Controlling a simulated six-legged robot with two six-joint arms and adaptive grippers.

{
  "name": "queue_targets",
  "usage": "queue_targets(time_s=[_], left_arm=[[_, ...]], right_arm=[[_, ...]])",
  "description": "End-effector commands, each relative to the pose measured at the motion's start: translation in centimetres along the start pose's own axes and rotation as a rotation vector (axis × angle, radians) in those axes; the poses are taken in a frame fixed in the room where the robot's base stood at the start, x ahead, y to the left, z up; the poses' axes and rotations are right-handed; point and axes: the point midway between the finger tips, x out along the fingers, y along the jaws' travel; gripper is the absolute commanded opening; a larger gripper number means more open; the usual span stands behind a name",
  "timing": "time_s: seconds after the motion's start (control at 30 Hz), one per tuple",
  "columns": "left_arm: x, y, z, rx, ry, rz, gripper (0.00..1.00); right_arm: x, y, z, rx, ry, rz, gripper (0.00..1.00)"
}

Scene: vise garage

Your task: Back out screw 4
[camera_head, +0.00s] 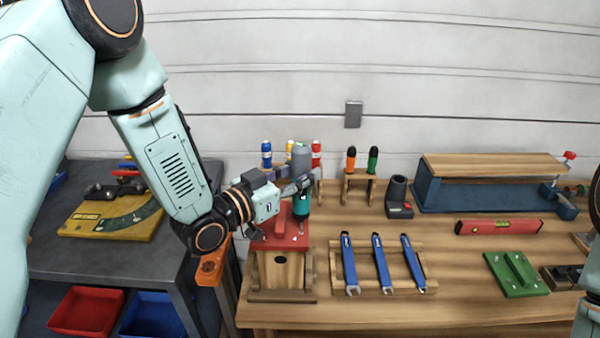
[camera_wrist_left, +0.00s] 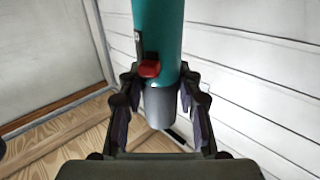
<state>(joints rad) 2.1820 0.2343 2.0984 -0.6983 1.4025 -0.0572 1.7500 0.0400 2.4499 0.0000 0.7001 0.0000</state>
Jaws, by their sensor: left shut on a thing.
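My left gripper (camera_head: 297,187) is shut on a powered screwdriver (camera_head: 302,205) with a grey upper body and a teal lower part. It holds the tool upright over the red roof (camera_head: 279,241) of a wooden birdhouse (camera_head: 281,271) at the table's front left. In the left wrist view, the gripper's fingers (camera_wrist_left: 165,100) clasp the teal and grey screwdriver (camera_wrist_left: 158,45), which has a red button. The tool's tip seems to be at or just above the roof; I cannot tell whether it touches. Screw 4 cannot be made out. My right gripper is out of view.
Three blue wrenches (camera_head: 381,263) lie on a wooden rack right of the birdhouse. A dark holder (camera_head: 398,197), a red level (camera_head: 498,227) and a green block (camera_head: 516,273) stand further right. Small racks with colored-handled tools stand behind. A grey bench is at left.

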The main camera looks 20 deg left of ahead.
Motion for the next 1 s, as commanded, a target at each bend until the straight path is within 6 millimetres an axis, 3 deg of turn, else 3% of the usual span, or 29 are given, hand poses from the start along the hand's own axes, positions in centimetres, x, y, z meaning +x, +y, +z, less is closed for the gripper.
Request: queue_targets(time_s=[1.0], left_arm=[[0.06,-0.02,0.71,0.002,0.003,0.000,0.01]], right_arm=[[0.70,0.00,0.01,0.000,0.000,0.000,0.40]])
